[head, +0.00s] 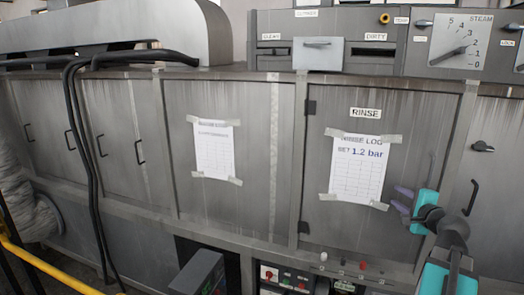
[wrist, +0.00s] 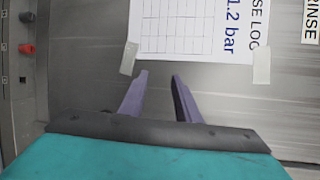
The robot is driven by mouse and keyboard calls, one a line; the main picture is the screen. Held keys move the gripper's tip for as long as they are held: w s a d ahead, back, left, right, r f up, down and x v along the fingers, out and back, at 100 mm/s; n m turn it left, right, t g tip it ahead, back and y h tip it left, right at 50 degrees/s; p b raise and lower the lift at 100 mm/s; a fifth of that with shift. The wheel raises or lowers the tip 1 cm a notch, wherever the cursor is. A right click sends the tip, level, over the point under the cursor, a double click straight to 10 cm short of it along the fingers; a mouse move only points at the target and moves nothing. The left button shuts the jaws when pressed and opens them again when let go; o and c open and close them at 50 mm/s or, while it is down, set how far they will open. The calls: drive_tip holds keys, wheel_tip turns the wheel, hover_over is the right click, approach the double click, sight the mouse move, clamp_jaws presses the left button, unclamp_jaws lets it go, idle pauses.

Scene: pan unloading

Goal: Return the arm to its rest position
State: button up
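My gripper (head: 397,199) is at the lower right of the head view, in front of the cabinet door marked RINSE (head: 424,135). Its two purple fingers point left there. In the wrist view my gripper (wrist: 159,77) shows its fingers apart with nothing between them. A taped paper sheet (head: 357,170) headed "RINSE LOG, SET 1.2 bar" hangs on that door. The sheet also shows just beyond the fingertips in the wrist view (wrist: 190,30). I cannot tell how far the fingertips are from the door.
Left of the door hangs a second taped sheet (head: 213,150). Above are a CLEAN/DIRTY panel (head: 317,53) and a STEAM gauge (head: 461,42). A black door handle (head: 472,197) is right of my gripper. Black hoses (head: 92,170) and a yellow rail (head: 45,268) are at left.

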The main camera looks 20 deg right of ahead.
drive_tip(key=w+a+f+n+g+y, duration=0.25)
drive_tip(key=w+a+f, duration=0.25)
drive_tip(key=a+f, duration=0.6)
drive_tip(key=w+a+f+n+g+y, duration=0.1)
drive_tip(key=w+a+f+y, duration=0.3)
drive_tip(key=a+f, duration=0.75)
drive_tip(key=s+a+f+n+g+y, duration=0.1)
drive_tip(key=s+a+f+n+g, duration=0.1)
drive_tip(key=a+f, duration=0.75)
drive_tip(key=s+a+f+n+g+y, duration=0.1)
drive_tip(key=s+a+f+n+g, duration=0.15)
drive_tip(key=a+f, duration=0.7)
drive_tip(key=s+a+f+n+g, duration=0.35)
drive_tip(key=s+a+f, duration=0.25)
drive_tip(key=s+f, duration=0.25)
drive_tip(key=s+a+f+n+g, duration=0.2)
drive_tip(key=s+a+f+g, duration=0.3)
drive_tip(key=s+f, duration=0.4)
drive_tip(key=s+a+f+n+g+h, duration=0.2)
drive_tip(key=s+f+n, duration=0.3)
drive_tip(key=s, duration=0.5)
drive_tip(key=s+d+f+n+g+h, duration=0.1)
drive_tip(key=s+d+n+g+h, duration=0.1)
drive_tip(key=s+d+n, duration=0.2)
drive_tip(key=s+d, duration=0.1)
drive_tip(key=s, duration=0.2)
drive_tip(key=shift+s+d+h, duration=0.2)
drive_tip(key=shift+d+h, duration=0.1)
drive_tip(key=shift+h, duration=0.05)
drive_tip(key=shift+d, duration=0.1)
